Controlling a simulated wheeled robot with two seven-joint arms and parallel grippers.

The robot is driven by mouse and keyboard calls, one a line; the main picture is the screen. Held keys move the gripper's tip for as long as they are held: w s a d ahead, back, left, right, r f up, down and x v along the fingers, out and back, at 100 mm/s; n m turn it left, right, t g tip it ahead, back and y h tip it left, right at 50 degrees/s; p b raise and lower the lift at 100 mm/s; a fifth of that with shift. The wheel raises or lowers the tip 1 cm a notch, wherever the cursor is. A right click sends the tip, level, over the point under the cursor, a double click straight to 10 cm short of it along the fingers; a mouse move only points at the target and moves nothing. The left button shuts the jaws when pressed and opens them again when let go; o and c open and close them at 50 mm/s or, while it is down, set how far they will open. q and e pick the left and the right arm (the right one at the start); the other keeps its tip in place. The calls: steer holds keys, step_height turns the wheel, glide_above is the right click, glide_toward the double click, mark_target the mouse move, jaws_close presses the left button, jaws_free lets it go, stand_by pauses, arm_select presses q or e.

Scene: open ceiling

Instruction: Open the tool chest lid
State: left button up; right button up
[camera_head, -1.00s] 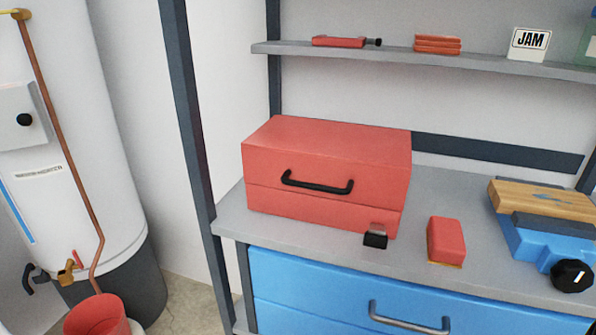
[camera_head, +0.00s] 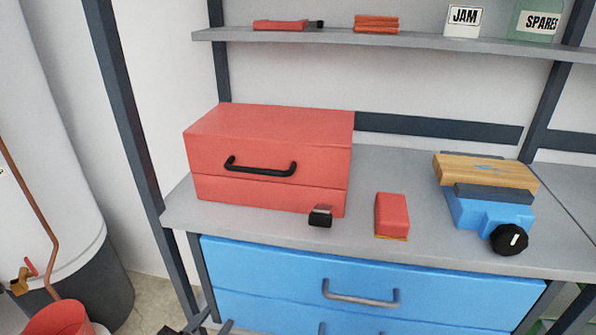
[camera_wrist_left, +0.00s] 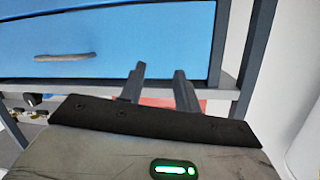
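The red tool chest (camera_head: 265,155) stands on the grey workbench with its lid down. A black handle (camera_head: 260,167) is on its front, above the seam. A small black and grey latch-like piece (camera_head: 320,216) is at the lower right front. My left gripper (camera_head: 205,322) only just enters the bottom edge of the head view, below and in front of the chest. In the left wrist view its two dark fingers (camera_wrist_left: 160,78) are apart with nothing between them, before a blue drawer front (camera_wrist_left: 110,40). My right gripper is not in view.
On the bench (camera_head: 410,180), a red block (camera_head: 391,215) and a blue vise-like tool with a wooden board (camera_head: 485,195) stand right of the chest. A dark post (camera_head: 130,130) rises at left. A shelf (camera_head: 420,42) hangs above. A red bucket (camera_head: 62,318) is at lower left.

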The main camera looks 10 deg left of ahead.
arm_select(q)
steer(key=w+a+r+m+t+h+b, duration=0.1)
steer(key=w+a+r+m+t+h, duration=0.15)
steer(key=r+m, duration=0.3)
steer(key=w+a+r+m+t+h, duration=0.2)
steer(key=w+a+r+m, duration=0.15)
steer(key=r, duration=0.35)
steer(key=m+g+h+b, duration=0.1)
steer(key=m+g+h, duration=0.55)
steer(key=m, duration=0.85)
glide_toward(251, 172)
steer(key=shift+h, duration=0.4)
steer(key=p+x, duration=0.1)
steer(key=x, duration=0.2)
steer(key=p+x, duration=0.1)
steer(key=x, duration=0.6)
steer(key=shift+w+d+f+p, duration=0.15)
steer(key=shift+w+f+p, duration=0.1)
steer(key=shift+w+p, duration=0.15)
jaws_close()
